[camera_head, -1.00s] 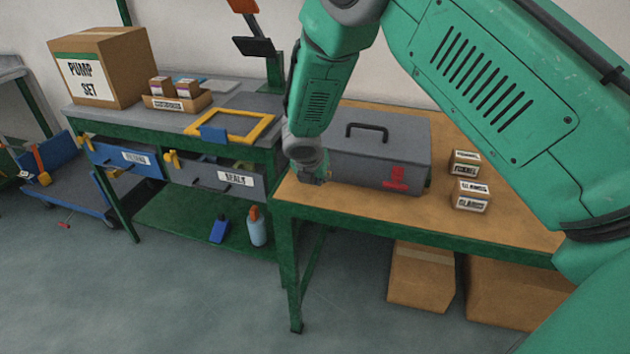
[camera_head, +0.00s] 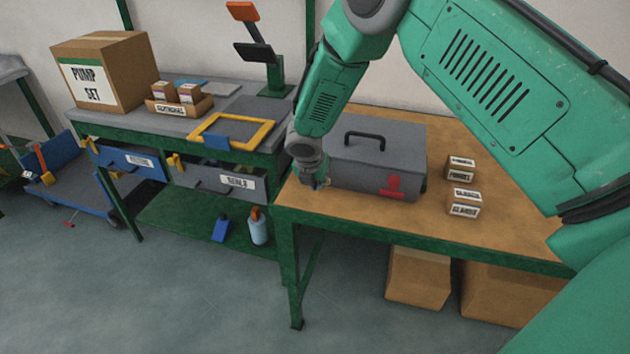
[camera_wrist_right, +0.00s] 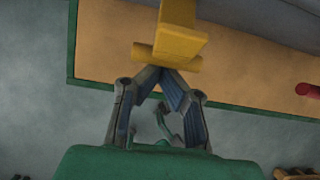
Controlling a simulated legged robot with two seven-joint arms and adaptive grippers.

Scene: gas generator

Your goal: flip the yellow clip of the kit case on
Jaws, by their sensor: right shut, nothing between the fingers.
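The grey kit case (camera_head: 375,158) stands closed on the wooden bench top, with a black handle on its lid and a red mark on its front. In the right wrist view, the yellow clip (camera_wrist_right: 180,40) sticks out from the grey case wall (camera_wrist_right: 270,18) above the bench. My right gripper (camera_wrist_right: 163,70) is shut and empty. Its fingertips are at the lower edge of the clip's yellow bar, and I cannot tell if they touch it. In the head view the right gripper (camera_head: 318,185) is small, at the left end of the case. My left gripper is not in view.
Small labelled boxes (camera_head: 463,202) stand right of the case. A grey workbench (camera_head: 180,125) on the left bears a pump set box (camera_head: 100,75) and a yellow frame (camera_head: 262,133). Cardboard boxes (camera_head: 417,277) lie under the wooden bench. The bench's front strip is clear.

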